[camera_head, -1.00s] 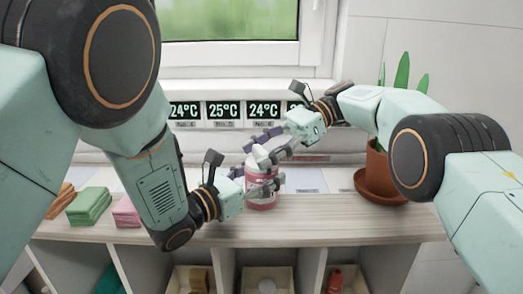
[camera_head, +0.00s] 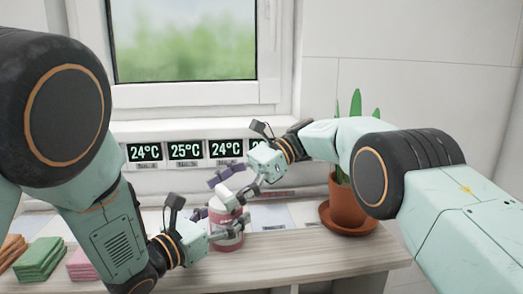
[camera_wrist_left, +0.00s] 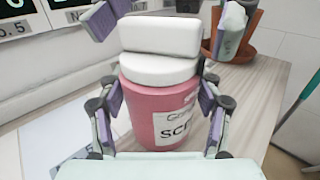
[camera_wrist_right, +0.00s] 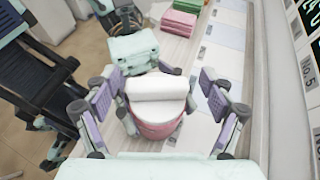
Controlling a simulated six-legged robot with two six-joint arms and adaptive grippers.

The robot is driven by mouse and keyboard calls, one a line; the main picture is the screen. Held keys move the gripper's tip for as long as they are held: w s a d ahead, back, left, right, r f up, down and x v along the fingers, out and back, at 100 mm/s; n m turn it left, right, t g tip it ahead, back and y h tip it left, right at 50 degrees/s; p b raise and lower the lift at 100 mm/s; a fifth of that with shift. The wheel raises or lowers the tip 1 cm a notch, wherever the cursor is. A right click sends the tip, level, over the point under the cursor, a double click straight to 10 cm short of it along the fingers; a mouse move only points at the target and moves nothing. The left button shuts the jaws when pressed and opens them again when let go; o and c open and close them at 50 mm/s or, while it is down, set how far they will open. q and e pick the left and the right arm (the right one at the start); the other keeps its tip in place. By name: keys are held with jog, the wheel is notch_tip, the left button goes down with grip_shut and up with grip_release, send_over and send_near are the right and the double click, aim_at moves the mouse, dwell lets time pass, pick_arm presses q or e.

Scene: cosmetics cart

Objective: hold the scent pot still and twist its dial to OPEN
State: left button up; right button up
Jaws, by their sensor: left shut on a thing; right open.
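The scent pot (camera_head: 229,238) is a pink jar with a white label, standing upright on the counter. Its white dial (camera_wrist_left: 160,40) is a round cap with a raised bar across it. My left gripper (camera_head: 222,228) is shut around the pink body; its fingers press on both sides in the left wrist view (camera_wrist_left: 165,112). My right gripper (camera_head: 232,186) is open above the dial. In the right wrist view its fingers (camera_wrist_right: 160,100) stand apart on either side of the bar (camera_wrist_right: 155,86). I cannot read any OPEN mark on the pot.
A potted plant (camera_head: 346,205) on a terracotta saucer stands to the right. Green cloths (camera_head: 40,258) and pink cloths (camera_head: 80,264) lie folded at the left. Temperature displays (camera_head: 185,151) line the wall behind. Some counter to the pot's right is clear.

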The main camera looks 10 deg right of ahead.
jog(key=shift+s+m+t+y, duration=0.15)
jog(key=shift+m+t+y, duration=0.25)
jog(key=shift+m+t, duration=0.95)
jog(key=shift+m+t, duration=0.65)
jog(key=shift+t, duration=0.3)
jog(key=v, duration=1.3)
jog(key=r, duration=0.1)
jog(key=w+a+r+h, duration=0.1)
jog(key=a+r+t+h, duration=0.1)
jog(key=r, duration=0.1)
jog(key=shift+w+a+r, duration=0.1)
jog(key=shift+w+a, duration=0.05)
jog(key=shift+w, duration=0.05)
jog(key=shift+a, duration=0.1)
jog(key=shift+c, duration=0.2)
